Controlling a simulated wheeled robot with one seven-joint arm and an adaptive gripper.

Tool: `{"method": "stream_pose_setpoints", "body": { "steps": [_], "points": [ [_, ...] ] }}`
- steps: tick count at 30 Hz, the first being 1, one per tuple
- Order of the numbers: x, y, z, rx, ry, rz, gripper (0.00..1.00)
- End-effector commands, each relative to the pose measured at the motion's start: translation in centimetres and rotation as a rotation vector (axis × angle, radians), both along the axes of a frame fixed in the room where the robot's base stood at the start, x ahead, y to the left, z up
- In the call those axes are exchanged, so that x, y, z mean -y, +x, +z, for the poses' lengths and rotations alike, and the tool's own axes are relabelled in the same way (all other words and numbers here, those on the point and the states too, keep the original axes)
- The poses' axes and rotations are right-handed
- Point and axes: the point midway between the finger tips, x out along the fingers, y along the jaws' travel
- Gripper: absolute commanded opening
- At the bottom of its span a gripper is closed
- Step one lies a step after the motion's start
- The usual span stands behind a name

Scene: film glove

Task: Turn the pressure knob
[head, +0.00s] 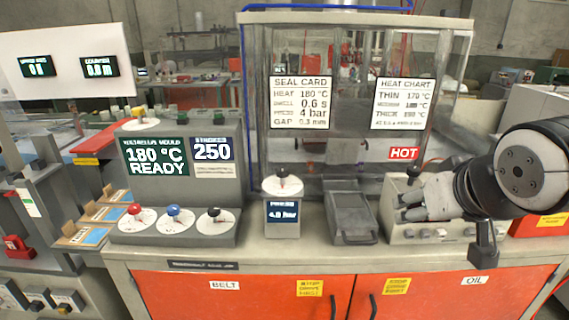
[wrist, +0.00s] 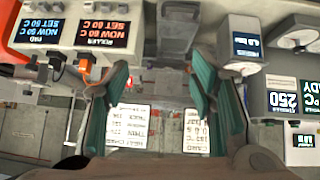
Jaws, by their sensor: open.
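The post's screen (head: 283,213) shows a "bar" reading that looks like 4.0. In the wrist view this screen (wrist: 247,44) shows upside down at upper right. My gripper (head: 406,200) is open and empty, to the right of the knob and apart from it, above the grey control box at right. In the wrist view my gripper (wrist: 160,82) has its two teal-padded fingers spread wide, with nothing between them.
A console (head: 178,230) with red, blue and black knobs stands at left. A grey tray (head: 350,215) lies between the post and the control box (head: 440,231). A clear guard (head: 345,155) with the seal card (head: 300,103) and heat chart (head: 402,103) rises behind.

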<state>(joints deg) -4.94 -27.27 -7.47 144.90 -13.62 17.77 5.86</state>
Motion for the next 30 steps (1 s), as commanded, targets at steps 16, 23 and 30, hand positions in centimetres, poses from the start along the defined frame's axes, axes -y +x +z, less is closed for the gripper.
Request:
{"method": "stream_pose_setpoints", "body": {
  "steps": [16,23,30],
  "points": [
    [-8.0,17.5,-6.2,0.551,0.112,0.392,0.51],
    [-12.9,18.1,-8.3,0.686,0.263,0.584,0.51],
    [-14.7,17.6,-8.7,0.734,0.342,0.661,0.51]
  ]
}}
